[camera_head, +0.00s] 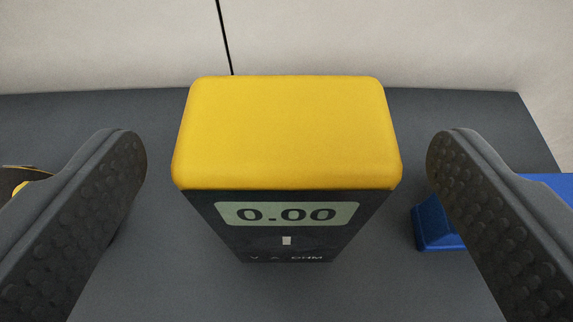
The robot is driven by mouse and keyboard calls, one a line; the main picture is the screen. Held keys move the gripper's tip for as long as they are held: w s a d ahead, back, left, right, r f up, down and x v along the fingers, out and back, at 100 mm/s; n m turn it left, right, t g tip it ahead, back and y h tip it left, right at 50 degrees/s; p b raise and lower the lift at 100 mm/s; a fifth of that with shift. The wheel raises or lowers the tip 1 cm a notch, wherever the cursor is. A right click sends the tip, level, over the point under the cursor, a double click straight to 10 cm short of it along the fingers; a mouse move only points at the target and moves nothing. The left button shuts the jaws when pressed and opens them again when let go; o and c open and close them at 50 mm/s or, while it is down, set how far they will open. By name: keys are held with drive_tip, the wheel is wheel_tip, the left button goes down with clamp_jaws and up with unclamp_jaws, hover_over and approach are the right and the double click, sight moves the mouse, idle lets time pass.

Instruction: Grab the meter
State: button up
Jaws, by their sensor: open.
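The meter (287,135) stands upright on a dark grey surface in the middle of the head camera view. It has a yellow top and a dark front face with a display reading 0.00. Its lower front narrows away from me and its base is partly hidden. My gripper (286,158) is open, with one dark, studded finger on each side of the meter. A clear gap shows between each finger and the meter, and neither finger touches it.
A blue object (436,226) lies on the grey surface (75,115) at right, partly behind the right finger. A yellow and black item (20,180) shows at the left edge, partly hidden by the left finger. A pale wall (400,40) with a dark vertical line stands behind.

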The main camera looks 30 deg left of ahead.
sight(286, 105)
drive_tip(key=shift+r+x, duration=0.1)
drive_tip(key=shift+x, duration=1.1)
drive_tip(key=shift+r+x, duration=0.15)
drive_tip(key=shift+x, duration=1.1)
drive_tip(key=c, duration=1.3)
drive_tip(key=shift+o, duration=0.2)
